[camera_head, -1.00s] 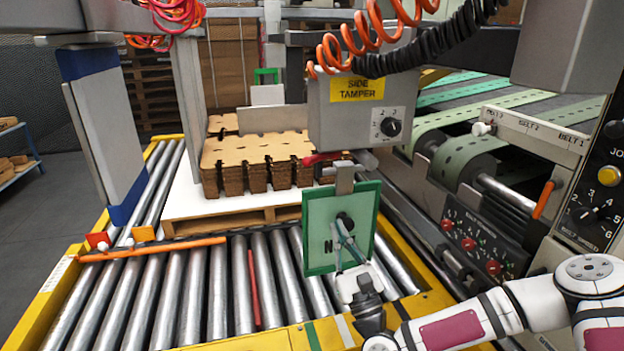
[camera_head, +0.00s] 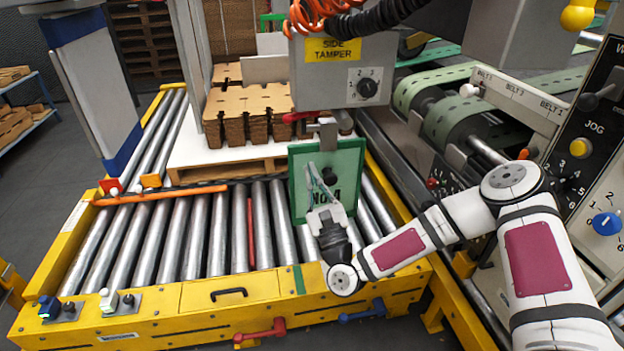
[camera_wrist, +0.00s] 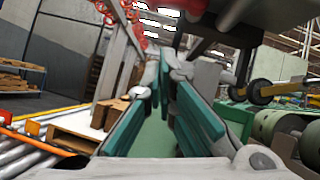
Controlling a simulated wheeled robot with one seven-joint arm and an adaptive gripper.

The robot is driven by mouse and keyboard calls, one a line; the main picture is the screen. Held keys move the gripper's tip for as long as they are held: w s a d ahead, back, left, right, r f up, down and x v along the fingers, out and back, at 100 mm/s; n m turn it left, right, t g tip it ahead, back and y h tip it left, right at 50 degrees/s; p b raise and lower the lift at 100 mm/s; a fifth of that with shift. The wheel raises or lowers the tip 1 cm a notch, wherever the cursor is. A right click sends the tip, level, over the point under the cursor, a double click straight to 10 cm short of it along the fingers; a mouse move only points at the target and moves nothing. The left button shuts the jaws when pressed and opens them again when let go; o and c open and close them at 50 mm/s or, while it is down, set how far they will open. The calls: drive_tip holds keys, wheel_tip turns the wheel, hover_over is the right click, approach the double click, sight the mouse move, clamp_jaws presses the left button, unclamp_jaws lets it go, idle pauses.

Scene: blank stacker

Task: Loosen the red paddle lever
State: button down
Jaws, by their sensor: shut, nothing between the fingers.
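A red lever (camera_head: 300,116) sticks out to the left below the grey side tamper box (camera_head: 341,70), above the green plate (camera_head: 349,203) that hangs there. Another red lever (camera_head: 260,333) is on the front of the yellow conveyor frame. I cannot tell from its shape which one is the paddle lever. My gripper (camera_head: 318,175) is in front of the green plate, below the upper red lever and apart from it. Its fingers are shut and empty. In the wrist view the gripper's fingers (camera_wrist: 162,80) point up toward the machine; I cannot make out the lever there.
The roller conveyor (camera_head: 215,235) lies left of my gripper. Stacked brown cardboard blanks (camera_head: 245,108) sit on a pallet behind it. A blue lever (camera_head: 362,312) is right of the lower red one. The belt control panel (camera_head: 580,160) stands at the right. Orange coiled hose hangs above the box.

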drive_tip(key=w+a+r, duration=0.3)
drive_tip(key=w+r, duration=0.2)
drive_tip(key=r, duration=0.2)
drive_tip(key=shift+a+b, duration=0.15)
drive_tip(key=shift+b, duration=0.25)
drive_tip(key=shift+r, duration=0.1)
